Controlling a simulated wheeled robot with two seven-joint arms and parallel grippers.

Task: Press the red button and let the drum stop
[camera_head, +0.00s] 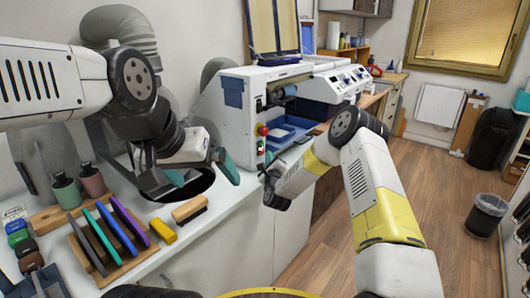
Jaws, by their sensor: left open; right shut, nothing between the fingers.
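The red button (262,130) is on the narrow control strip at the front corner of the white machine (232,118). My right gripper (268,180) is shut and empty. In the picture it sits just below the button, with a gap between them. My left gripper (202,172) is open and empty, its teal fingertips spread over the dark round opening (188,184) in the white counter. A grey-blue roller (284,91) shows in the machine's front recess. I cannot tell whether it is the drum or whether anything turns.
On the counter are a rack with coloured upright plates (122,228), a yellow block (163,230), a wooden brush (189,209) and two bottles (91,179). A blue tray (284,135) is in the machine. Open wooden floor (425,182) lies to the right.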

